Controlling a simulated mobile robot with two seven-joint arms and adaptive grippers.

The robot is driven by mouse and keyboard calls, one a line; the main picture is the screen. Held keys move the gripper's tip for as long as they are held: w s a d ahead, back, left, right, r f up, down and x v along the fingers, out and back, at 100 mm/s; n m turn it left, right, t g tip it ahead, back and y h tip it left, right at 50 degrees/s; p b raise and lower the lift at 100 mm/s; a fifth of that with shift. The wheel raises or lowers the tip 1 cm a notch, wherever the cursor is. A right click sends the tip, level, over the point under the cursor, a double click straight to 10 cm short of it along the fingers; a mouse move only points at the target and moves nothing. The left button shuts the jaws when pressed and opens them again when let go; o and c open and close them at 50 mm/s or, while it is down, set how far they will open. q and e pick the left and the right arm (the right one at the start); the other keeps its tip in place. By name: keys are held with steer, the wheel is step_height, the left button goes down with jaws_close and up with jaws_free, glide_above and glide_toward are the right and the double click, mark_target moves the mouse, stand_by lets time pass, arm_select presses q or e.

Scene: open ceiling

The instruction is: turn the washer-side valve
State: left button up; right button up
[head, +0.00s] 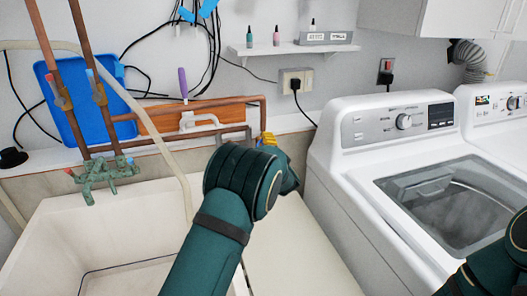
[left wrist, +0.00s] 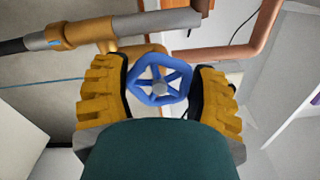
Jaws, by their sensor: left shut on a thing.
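The washer-side valve has a blue five-sided handwheel (left wrist: 159,87) on a brass body (left wrist: 112,30), seen in the left wrist view. My left gripper (left wrist: 158,72) has its yellow fingers closed on the wheel from both sides, with the wheel between them. In the head view my left gripper (head: 267,140) is at the wall by the end of the copper pipe, left of the washer (head: 335,165). My own wrist hides the valve there. Part of my right arm shows at the lower right, but its gripper is out of the picture.
A utility sink (head: 60,235) with a green faucet (head: 103,172) stands at the left. Copper pipes with red and blue valve handles rise behind it. A wall outlet (head: 296,80) and a small shelf (head: 290,48) are above. A second machine (head: 500,120) stands at the far right.

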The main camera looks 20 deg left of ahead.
arm_select(q)
steer(key=n, duration=0.4)
steer(key=shift+f+n, duration=0.1)
steer(key=shift+n, duration=0.2)
steer(key=n, duration=0.4)
steer(key=shift+f+n, duration=0.1)
steer(key=shift+n, duration=0.2)
steer(key=n, duration=0.4)
steer(key=shift+n, duration=0.3)
steer(key=shift+d+f+n, duration=0.1)
steer(key=shift+n, duration=1.8)
steer(key=o, duration=1.1)
steer(key=shift+o, duration=0.4)
